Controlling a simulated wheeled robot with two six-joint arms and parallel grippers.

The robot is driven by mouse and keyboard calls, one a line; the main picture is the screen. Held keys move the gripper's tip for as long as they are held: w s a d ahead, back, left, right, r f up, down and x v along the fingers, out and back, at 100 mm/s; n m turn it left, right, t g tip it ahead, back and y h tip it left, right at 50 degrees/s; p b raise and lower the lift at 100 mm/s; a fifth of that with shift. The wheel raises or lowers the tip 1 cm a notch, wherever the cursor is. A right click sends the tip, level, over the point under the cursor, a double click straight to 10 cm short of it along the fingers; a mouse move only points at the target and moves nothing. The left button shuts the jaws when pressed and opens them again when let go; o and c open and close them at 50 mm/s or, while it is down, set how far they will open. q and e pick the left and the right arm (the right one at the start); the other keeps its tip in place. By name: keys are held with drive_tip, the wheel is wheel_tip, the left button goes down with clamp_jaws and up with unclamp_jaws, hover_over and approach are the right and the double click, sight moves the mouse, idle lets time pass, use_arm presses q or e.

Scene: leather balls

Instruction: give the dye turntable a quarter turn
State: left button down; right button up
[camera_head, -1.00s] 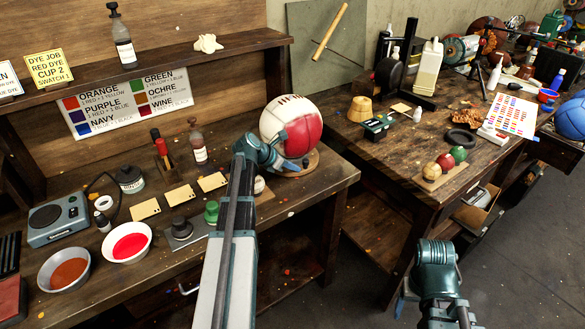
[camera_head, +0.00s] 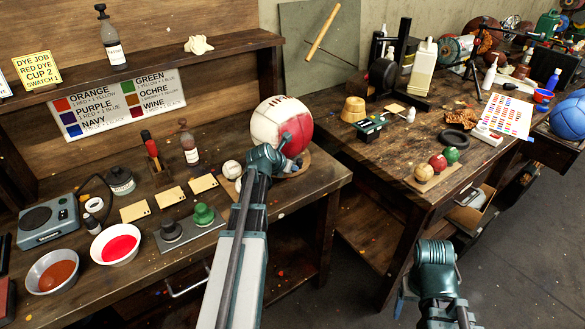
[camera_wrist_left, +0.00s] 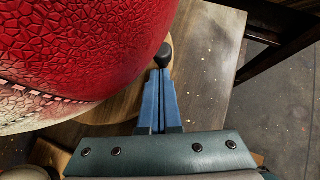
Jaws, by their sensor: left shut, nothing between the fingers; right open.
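The dye turntable (camera_head: 302,168) is a round wooden disc near the right end of the left bench. A large ball (camera_head: 283,127), part cream and part red, sits on it and hides most of it. In the left wrist view the ball (camera_wrist_left: 75,50) fills the upper left, and a black knob (camera_wrist_left: 163,54) stands at the disc's edge. My left gripper (camera_wrist_left: 161,78) is shut and empty, its fingertips right at the knob; contact is unclear. In the head view my left wrist hides part of the turntable. My right gripper (camera_head: 404,291) is mostly hidden, open, over the floor.
A red dye bowl (camera_head: 115,244), a brown dye bowl (camera_head: 53,272) and a dark bottle (camera_head: 188,148) stand further left. A second bench (camera_head: 365,185) stands to the right. Floor lies between and in front.

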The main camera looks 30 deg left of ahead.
use_arm(q)
drive_tip(key=s, duration=0.3)
drive_tip(key=shift+s+a, duration=0.15)
drive_tip(key=shift+s, duration=0.05)
drive_tip(key=a+p+v, duration=0.1)
drive_tip(key=p+v, duration=0.5)
drive_tip(key=v, duration=0.4)
drive_tip(key=shift+s+p, duration=0.3)
drive_tip(key=shift+p, duration=0.1)
drive_tip(key=w+f+b, duration=0.2)
drive_tip(key=b, duration=0.1)
drive_tip(key=w+f+m+t+h+b, duration=0.1)
drive_tip(key=w+f+b, duration=0.1)
drive_tip(key=b, duration=0.1)
drive_tip(key=w+f+t+b, duration=0.1)
drive_tip(key=w+b, duration=0.1)
drive_tip(key=b, duration=0.1)
drive_tip(key=shift+w+d+f, duration=0.25)
drive_tip(key=shift+d+f, duration=0.15)
drive_tip(key=w, duration=0.3)
drive_tip(key=shift+w+d, duration=0.15)
drive_tip(key=shift+d, duration=0.1)
drive_tip(key=shift+w+d, duration=0.1)
drive_tip(key=shift+w, duration=0.5)
